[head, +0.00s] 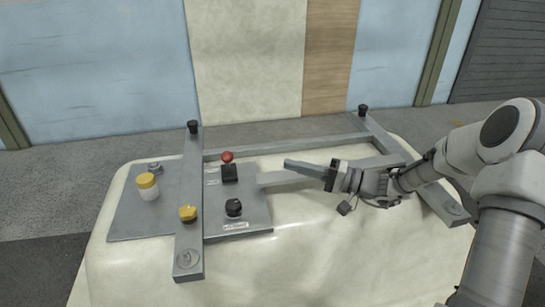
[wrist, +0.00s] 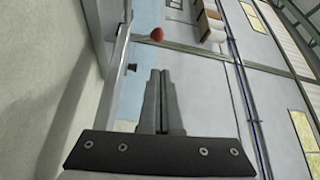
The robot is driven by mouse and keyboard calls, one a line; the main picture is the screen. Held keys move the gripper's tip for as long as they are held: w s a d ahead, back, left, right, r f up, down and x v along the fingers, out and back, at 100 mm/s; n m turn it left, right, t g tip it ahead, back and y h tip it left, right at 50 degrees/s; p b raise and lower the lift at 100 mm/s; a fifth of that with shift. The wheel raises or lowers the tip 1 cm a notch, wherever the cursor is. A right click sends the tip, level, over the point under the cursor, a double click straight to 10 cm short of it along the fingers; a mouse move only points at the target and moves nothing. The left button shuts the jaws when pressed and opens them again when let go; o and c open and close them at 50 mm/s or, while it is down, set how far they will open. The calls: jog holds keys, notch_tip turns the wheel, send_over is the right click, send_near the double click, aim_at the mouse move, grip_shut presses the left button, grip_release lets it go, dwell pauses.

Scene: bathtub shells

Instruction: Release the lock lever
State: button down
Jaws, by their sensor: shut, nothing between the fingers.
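A lever with a red ball knob (head: 227,157) stands upright on a small black base on the grey metal plate (head: 255,222); it looks like the lock lever, though no readable label confirms this. In the wrist view the red knob (wrist: 157,34) shows just beyond my fingertips. My gripper (head: 288,162) is shut and empty, its fingers pointing left toward the lever. It is to the right of the red knob and apart from it. The shut fingers also show in the wrist view (wrist: 160,72). The lever's base is out of sight in the wrist view.
The plate and a grey metal frame (head: 188,235) lie on a pale bathtub shell (head: 330,250). A black knob (head: 234,208), a yellow knob (head: 188,213) and a yellow-lidded jar (head: 147,186) stand left of my gripper. Black-capped posts (head: 193,127) rise at the frame's back corners.

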jog(key=shift+v, duration=1.05)
jog(key=s+a+r+n+g+h, duration=0.25)
jog(key=s+g+h, duration=0.5)
jog(key=s, duration=0.85)
jog(key=s+d+r+t+h, duration=0.7)
jog(key=s+d+t+h, duration=0.1)
jog(key=s+d+h, duration=0.3)
jog(key=shift+s+d+m, duration=0.4)
jog(key=shift+s+m, duration=0.05)
